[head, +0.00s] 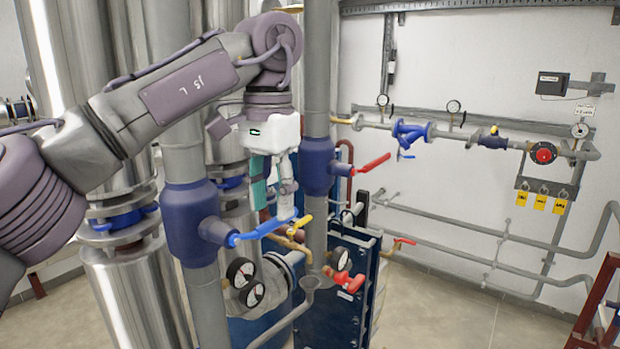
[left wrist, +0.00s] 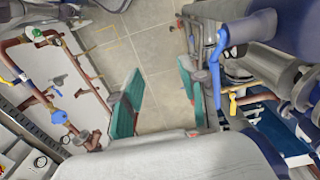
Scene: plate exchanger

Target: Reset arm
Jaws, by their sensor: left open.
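My left arm comes in from the left, and its white left gripper (head: 272,190) hangs downward between the vertical pipes. Its teal finger pads stand apart with nothing between them, and in the left wrist view the open gripper (left wrist: 160,97) has the tiled floor (left wrist: 150,62) between its fingers. Just below the gripper in the head view is a blue valve lever (head: 258,232). The same blue lever (left wrist: 216,62) is to the right of the fingers in the left wrist view. No contact with the lever is clear. My right gripper is not in view.
A yellow lever (head: 299,226), pressure gauges (head: 240,272) and a red valve handle (head: 344,281) sit low near the plate exchanger (head: 332,318). A longer red lever (head: 373,163) sticks out from the right pipe. Thin pipes (head: 440,241) run along the back wall.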

